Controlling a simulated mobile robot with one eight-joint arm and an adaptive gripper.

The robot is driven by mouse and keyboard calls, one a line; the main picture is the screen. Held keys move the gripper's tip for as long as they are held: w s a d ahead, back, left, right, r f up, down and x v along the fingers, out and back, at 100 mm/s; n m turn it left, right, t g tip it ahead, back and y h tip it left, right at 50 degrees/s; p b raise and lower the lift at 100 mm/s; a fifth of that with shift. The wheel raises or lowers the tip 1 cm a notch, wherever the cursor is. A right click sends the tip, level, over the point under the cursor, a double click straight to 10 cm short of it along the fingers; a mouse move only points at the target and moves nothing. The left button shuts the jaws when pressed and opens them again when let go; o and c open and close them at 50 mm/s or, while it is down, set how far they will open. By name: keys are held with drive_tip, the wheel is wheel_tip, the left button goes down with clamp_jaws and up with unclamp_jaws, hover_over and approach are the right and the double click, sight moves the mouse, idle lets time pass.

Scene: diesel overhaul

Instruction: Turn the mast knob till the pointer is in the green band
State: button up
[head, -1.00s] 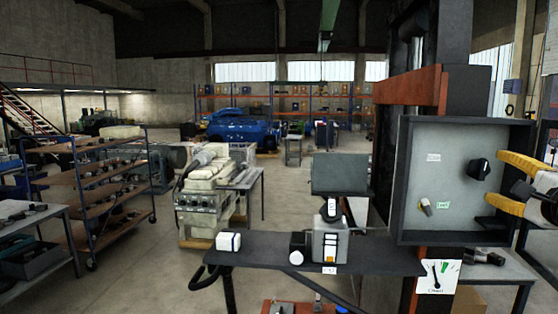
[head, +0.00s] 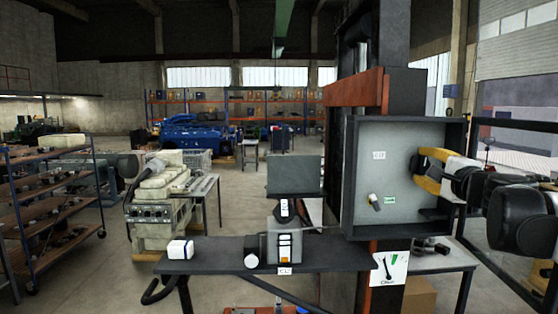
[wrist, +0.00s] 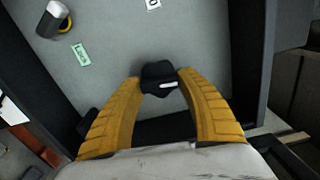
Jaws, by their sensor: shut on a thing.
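The black knob (head: 415,164) is on the grey panel inside the open dark box on the mast. It also shows in the wrist view (wrist: 158,73), with a white mark on its face. My gripper (wrist: 160,81) has its yellow fingers closed on the knob from both sides. In the head view my gripper (head: 421,168) reaches it from the right and partly hides it. The white gauge card (head: 389,269) is below the box. Its black pointer appears to stand left of the small green band, though it is small in the picture.
A smaller switch with a yellowish end (head: 375,202) and a green label (head: 390,200) are on the same panel. The dark box's side walls (wrist: 250,60) surround the knob. A dark shelf (head: 215,259) with a white block and devices extends left of the mast.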

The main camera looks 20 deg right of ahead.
drive_tip(key=n, duration=0.5)
drive_tip(key=shift+r, duration=0.1)
drive_tip(key=n, duration=0.5)
drive_tip(key=shift+r, duration=0.1)
drive_tip(key=n, duration=0.4)
drive_tip(key=shift+a+r+n+b, duration=0.1)
drive_tip(key=shift+n+b, duration=0.25)
drive_tip(key=shift+n, duration=0.05)
drive_tip(key=shift+w+a+n, duration=0.1)
drive_tip(key=shift+n, duration=2.4)
drive_tip(key=o, duration=1.1)
